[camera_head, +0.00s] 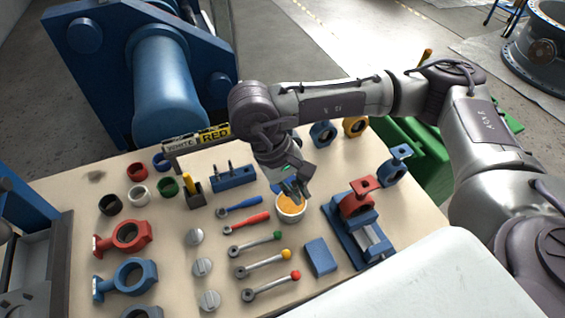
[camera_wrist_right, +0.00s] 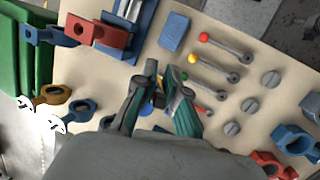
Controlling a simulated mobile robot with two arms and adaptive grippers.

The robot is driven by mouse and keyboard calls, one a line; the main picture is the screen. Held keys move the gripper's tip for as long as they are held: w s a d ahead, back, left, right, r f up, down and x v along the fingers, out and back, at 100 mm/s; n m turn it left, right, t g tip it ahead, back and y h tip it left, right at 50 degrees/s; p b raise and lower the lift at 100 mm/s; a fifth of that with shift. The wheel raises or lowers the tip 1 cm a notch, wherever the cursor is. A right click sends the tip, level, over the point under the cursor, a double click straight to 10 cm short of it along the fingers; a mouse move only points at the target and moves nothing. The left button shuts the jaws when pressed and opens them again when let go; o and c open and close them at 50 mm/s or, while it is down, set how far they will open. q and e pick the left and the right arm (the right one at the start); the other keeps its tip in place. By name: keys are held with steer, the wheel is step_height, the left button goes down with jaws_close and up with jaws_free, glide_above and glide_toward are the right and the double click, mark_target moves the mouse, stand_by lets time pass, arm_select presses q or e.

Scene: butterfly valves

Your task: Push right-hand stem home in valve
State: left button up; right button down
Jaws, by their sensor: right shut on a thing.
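My right gripper (camera_head: 293,192) points down over a white cup (camera_head: 291,216) of orange stuff. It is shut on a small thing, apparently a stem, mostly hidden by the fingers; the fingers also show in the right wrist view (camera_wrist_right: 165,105). A red valve body (camera_head: 357,203) with a flat square top sits in a blue fixture (camera_head: 377,240), right of the gripper. A blue valve body (camera_head: 395,170) stands behind it at the table's right edge. Dark upright stems stand in a blue rack (camera_head: 234,178) left of the gripper. My left gripper is out of view.
Several levers with coloured ends (camera_head: 262,264), grey discs (camera_head: 202,267) and a blue block (camera_head: 320,256) lie in front. Red and blue valve bodies (camera_head: 126,238) lie at left. A sign (camera_head: 196,140) stands at the back. Bare table lies between these items.

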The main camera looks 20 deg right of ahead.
stand_by(0.3)
step_height(320, 180, up, 8)
steer(key=p, duration=0.3)
stand_by(0.5)
